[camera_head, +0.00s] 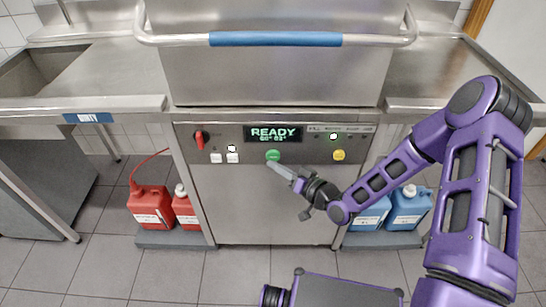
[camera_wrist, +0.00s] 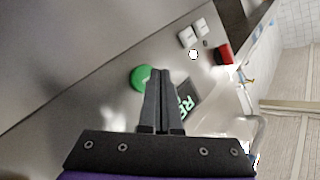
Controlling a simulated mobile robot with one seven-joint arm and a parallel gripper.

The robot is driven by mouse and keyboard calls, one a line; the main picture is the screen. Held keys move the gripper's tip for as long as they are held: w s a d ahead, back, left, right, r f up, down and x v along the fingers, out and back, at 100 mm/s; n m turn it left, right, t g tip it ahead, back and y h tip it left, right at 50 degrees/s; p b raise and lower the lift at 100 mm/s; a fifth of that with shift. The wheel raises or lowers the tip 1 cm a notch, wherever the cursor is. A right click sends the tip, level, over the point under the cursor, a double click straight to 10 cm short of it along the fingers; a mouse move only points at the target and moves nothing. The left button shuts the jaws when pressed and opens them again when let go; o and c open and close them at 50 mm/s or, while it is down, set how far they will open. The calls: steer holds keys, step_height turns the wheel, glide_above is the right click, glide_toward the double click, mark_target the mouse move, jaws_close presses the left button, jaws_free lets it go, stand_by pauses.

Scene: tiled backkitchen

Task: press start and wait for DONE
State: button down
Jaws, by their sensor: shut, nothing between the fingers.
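The green start button (camera_head: 273,155) sits on the steel front panel of the dishwasher, below the display (camera_head: 273,134), which reads READY with smaller figures under it. My gripper (camera_head: 272,165) is shut and empty, its tips just below the green button in the head view. In the wrist view the closed fingers (camera_wrist: 161,72) point toward the panel, with the green button (camera_wrist: 141,77) just left of the tips. Part of the display (camera_wrist: 186,106) shows behind the fingers. I cannot tell whether the tips touch the button.
A blue-gripped handle bar (camera_head: 275,39) crosses above. Red canisters (camera_head: 150,205) stand low left, blue ones (camera_head: 408,205) low right.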

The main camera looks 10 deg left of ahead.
steer(key=shift+w+a, duration=0.1)
steer(key=shift+w, duration=0.3)
steer(key=shift+w+a, duration=0.1)
steer(key=shift+w, duration=0.3)
stand_by(0.8)
steer(key=shift+s, duration=0.1)
steer(key=shift+s+d, duration=0.25)
steer(key=shift+s, duration=0.45)
steer(key=shift+s+d, duration=0.2)
steer(key=shift+s, duration=0.6)
steer(key=shift+s+d, duration=0.15)
steer(key=shift+s, duration=0.7)
steer(key=shift+s+d, duration=0.2)
steer(key=shift+s, duration=0.6)
